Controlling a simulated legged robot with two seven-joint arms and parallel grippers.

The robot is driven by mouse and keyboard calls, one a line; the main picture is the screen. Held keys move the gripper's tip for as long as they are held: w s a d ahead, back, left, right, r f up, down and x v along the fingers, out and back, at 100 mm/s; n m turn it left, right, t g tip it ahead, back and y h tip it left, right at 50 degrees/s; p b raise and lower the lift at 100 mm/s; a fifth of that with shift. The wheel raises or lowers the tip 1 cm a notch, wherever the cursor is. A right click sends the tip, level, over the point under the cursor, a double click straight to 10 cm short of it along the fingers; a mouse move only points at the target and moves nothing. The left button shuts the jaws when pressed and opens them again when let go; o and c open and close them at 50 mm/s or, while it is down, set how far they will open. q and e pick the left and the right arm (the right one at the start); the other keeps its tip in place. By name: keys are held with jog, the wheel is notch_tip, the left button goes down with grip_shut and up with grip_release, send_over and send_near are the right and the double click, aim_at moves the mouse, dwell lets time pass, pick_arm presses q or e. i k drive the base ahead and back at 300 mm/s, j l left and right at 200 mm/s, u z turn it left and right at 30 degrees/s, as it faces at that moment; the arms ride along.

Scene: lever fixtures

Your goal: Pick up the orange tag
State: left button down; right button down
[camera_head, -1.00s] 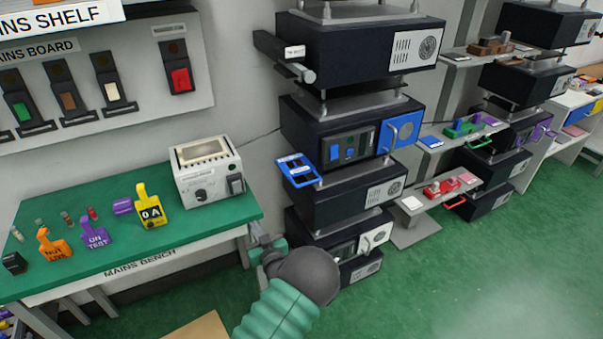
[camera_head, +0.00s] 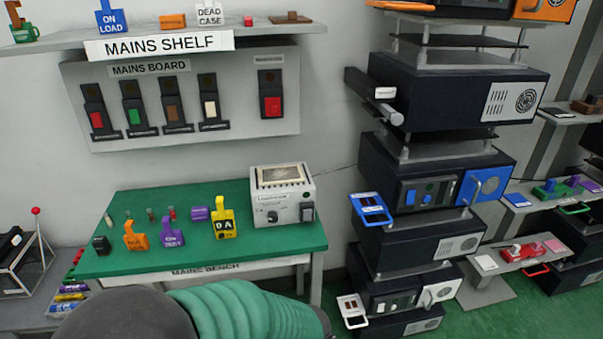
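An orange tag (camera_head: 136,237) with dark lettering and a hooked top stands on the green mains bench (camera_head: 110,264), near its front left. A purple tag (camera_head: 172,232) stands just to its right, and a yellow tag (camera_head: 223,221) marked 0A is further right. One of my arms, with a dark round joint and a ribbed teal sleeve, crosses the bottom of the view below the bench front. Neither gripper shows. Nothing is touching the orange tag.
A white instrument box (camera_head: 284,197) stands at the bench's right end. The mains shelf (camera_head: 262,34) and mains board (camera_head: 240,128) are above. A stack of black units (camera_head: 440,98) stands right.

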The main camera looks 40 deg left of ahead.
aim_at(136, 242)
jog(key=u, duration=2.4)
jog(key=z, duration=2.8)
jog(key=u, duration=2.8)
jog(key=i+j+z, duration=0.3)
jog(key=i+j, duration=0.2)
jog(key=i+j+z, duration=0.3)
jog(key=i+j, duration=0.2)
jog(key=j, duration=0.1)
